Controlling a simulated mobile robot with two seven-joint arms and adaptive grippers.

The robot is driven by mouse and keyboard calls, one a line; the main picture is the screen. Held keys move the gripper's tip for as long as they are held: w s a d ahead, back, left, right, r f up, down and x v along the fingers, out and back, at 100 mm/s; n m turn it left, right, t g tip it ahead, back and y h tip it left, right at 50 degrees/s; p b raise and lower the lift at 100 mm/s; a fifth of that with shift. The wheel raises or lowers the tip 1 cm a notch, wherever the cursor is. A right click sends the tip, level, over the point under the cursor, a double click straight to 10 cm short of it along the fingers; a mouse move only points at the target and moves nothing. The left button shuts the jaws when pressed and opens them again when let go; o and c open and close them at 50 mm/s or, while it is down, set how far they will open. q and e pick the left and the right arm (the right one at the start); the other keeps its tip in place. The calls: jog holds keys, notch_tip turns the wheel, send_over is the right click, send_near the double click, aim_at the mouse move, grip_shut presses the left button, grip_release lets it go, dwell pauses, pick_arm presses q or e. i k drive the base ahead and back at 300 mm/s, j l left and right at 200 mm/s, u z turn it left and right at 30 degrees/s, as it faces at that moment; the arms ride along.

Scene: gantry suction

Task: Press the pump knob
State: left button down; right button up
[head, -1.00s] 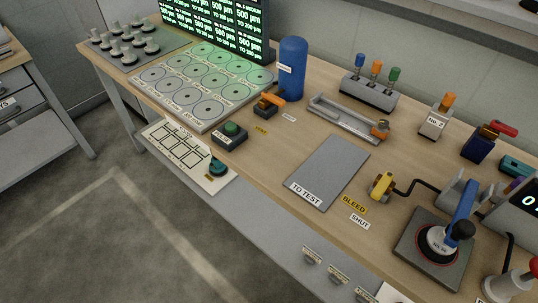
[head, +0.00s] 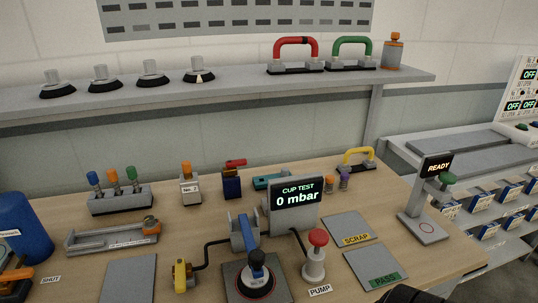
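The pump knob (head: 318,237) is a red round cap on top of a short white post (head: 314,266). It stands upright on the wooden bench, behind the PUMP label (head: 320,291). Nothing touches it. A dark rounded part (head: 404,295), apparently my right gripper, just enters at the bottom edge, right of and nearer than the knob. Its fingers are cut off or hidden, so its opening cannot be told. My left gripper is not in view. The display (head: 297,195) behind the knob reads CUP TEST, 0 mbar.
The SCRAP plate (head: 348,226) and PASS plate (head: 374,267) lie flat to the right. A READY post (head: 432,182) stands farther right.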

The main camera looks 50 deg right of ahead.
aim_at(318, 238)
jog(key=z, duration=1.5)
